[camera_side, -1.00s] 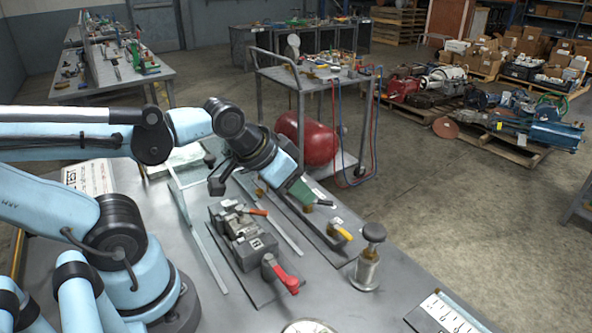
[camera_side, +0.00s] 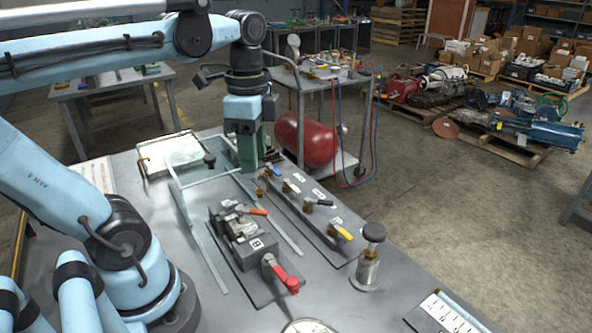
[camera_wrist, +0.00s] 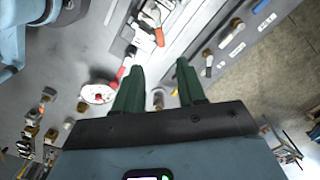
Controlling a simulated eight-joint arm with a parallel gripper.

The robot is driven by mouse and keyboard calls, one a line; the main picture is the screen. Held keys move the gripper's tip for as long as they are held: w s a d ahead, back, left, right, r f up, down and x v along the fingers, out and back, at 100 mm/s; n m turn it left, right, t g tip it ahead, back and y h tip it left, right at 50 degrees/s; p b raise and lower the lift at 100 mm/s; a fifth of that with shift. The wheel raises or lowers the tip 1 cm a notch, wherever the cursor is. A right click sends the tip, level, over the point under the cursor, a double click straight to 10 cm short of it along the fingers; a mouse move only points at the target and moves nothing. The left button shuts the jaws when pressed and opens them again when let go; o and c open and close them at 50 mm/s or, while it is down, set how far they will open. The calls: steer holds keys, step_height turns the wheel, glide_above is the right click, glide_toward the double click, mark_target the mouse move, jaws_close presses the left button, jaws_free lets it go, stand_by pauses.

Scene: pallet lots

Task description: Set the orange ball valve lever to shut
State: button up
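In the side view a valve strip (camera_side: 330,243) carries several valves with small levers. The nearest lever (camera_side: 342,233) is yellow to yellow-orange and lies across the strip's near end. An orange-handled lever (camera_side: 258,211) sits on a grey clamp-like block (camera_side: 254,250); it also shows in the wrist view (camera_wrist: 159,37). I cannot tell for sure which of these is the orange ball valve lever. My gripper (camera_side: 250,165) points down above the strip's far end, apart from both levers. In the wrist view its green fingers (camera_wrist: 160,85) stand apart with nothing held between them.
A red lever (camera_side: 281,274) stands at the block's near end. A metal post with a dark knob (camera_side: 373,232) stands right of it. A pale tray (camera_side: 172,155) lies at the back left. A cart with a red tank (camera_side: 306,138) stands behind the table.

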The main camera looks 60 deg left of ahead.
mark_target(258, 211)
step_height(258, 211, down, 11)
steer(key=shift+f, duration=0.2)
stand_by(0.5)
jaws_close()
